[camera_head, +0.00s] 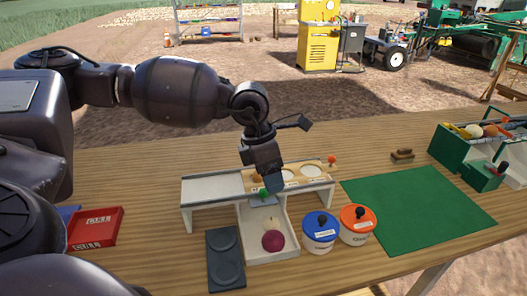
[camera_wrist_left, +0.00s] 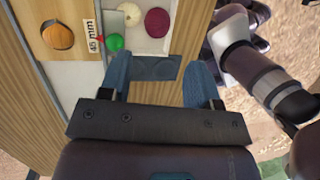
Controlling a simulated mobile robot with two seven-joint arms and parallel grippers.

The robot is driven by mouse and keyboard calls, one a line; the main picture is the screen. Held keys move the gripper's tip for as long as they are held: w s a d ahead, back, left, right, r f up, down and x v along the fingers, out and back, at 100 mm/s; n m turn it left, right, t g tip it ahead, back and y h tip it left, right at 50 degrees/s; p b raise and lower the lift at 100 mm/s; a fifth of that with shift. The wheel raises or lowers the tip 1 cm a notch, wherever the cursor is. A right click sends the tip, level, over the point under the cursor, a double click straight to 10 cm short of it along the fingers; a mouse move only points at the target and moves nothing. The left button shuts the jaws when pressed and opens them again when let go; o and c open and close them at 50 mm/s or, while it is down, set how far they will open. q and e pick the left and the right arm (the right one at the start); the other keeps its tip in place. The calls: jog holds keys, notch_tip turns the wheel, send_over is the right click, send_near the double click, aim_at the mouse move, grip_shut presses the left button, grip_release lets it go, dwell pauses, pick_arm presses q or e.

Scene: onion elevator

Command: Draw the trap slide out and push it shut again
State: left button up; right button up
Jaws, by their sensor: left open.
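A white sorting stand (camera_head: 205,188) holds a wooden board (camera_head: 312,171) with round holes and a red knob (camera_head: 332,159) at its right end. A small grey plate with a green knob (camera_head: 263,194), which looks like the trap slide, sits at the stand's front edge above the white bin. The green knob (camera_wrist_left: 114,42) also shows in the left wrist view, beside the "45 mm" label. My left gripper (camera_head: 270,180) points down just above and behind the green knob. Its two blue fingers (camera_wrist_left: 158,75) are apart with nothing between them. The fingers partly hide the board.
The white bin (camera_head: 287,245) holds a purple onion (camera_head: 272,240) and a pale one. A dark grey tray (camera_head: 226,272) lies left of it, blue (camera_head: 320,228) and orange (camera_head: 357,222) lidded tubs right. A red box (camera_head: 95,228) lies far left. The green mat (camera_head: 420,205) is bare.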

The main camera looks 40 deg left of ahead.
pick_arm(q)
jog(key=y, duration=0.2)
send_near(263, 190)
jog(key=f, duration=0.3)
jog(key=f+b, duration=0.1)
jog(key=f, duration=0.3)
jog(key=d+f, duration=0.1)
jog(key=f, duration=0.2)
jog(key=shift+w+f+b, duration=0.15)
jog(key=shift+w+b, duration=0.15)
jog(key=shift+w, duration=0.05)
jog(key=c, duration=0.8)
jog(key=o, duration=0.8)
jog(key=shift+s+d, duration=0.1)
